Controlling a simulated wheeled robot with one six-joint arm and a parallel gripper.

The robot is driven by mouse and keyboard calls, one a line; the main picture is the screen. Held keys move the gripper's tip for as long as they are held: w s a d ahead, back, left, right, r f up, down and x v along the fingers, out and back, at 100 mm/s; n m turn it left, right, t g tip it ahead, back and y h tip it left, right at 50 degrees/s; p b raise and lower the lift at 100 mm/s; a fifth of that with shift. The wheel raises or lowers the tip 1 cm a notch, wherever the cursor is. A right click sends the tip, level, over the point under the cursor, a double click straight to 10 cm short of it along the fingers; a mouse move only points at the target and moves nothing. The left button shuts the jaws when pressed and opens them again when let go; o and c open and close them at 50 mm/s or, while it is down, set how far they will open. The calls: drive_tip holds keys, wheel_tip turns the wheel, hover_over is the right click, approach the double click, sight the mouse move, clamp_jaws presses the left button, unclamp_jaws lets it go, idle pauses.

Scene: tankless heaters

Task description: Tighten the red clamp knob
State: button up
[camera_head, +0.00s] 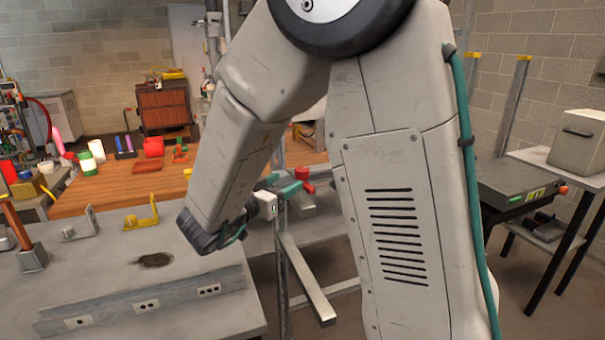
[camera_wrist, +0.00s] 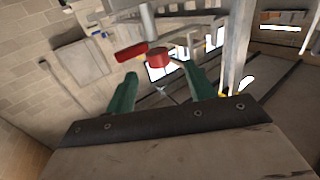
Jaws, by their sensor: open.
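The red clamp knob (camera_head: 304,175) shows in the head view just right of my gripper (camera_head: 283,185), which has green fingers. In the wrist view the knob (camera_wrist: 158,56) is a short red cylinder below a grey metal post. A red bar (camera_wrist: 131,51) shows just left of it. My gripper (camera_wrist: 164,74) is open in the wrist view. Its two green fingers are apart, with the knob in the gap between their tips as seen from the wrist. I see no clear contact with the knob. My arm hides part of the area around the clamp in the head view.
A grey metal bench (camera_head: 120,280) with outlets along its front fills the lower left. A wooden worktable (camera_head: 100,192) with several coloured items stands behind it. A metal frame post (camera_head: 305,280) is below my gripper. A black-legged table (camera_head: 575,182) is at the right.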

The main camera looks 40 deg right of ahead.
sight(297, 175)
drive_tip(key=shift+d, duration=0.35)
drive_tip(key=x, duration=0.7)
drive_tip(key=shift+s+r, duration=0.1)
drive_tip(key=shift+c, duration=0.3)
drive_tip(key=c, duration=0.9)
drive_tip(key=shift+m+g, duration=0.3)
drive_tip(key=shift+g, duration=0.2)
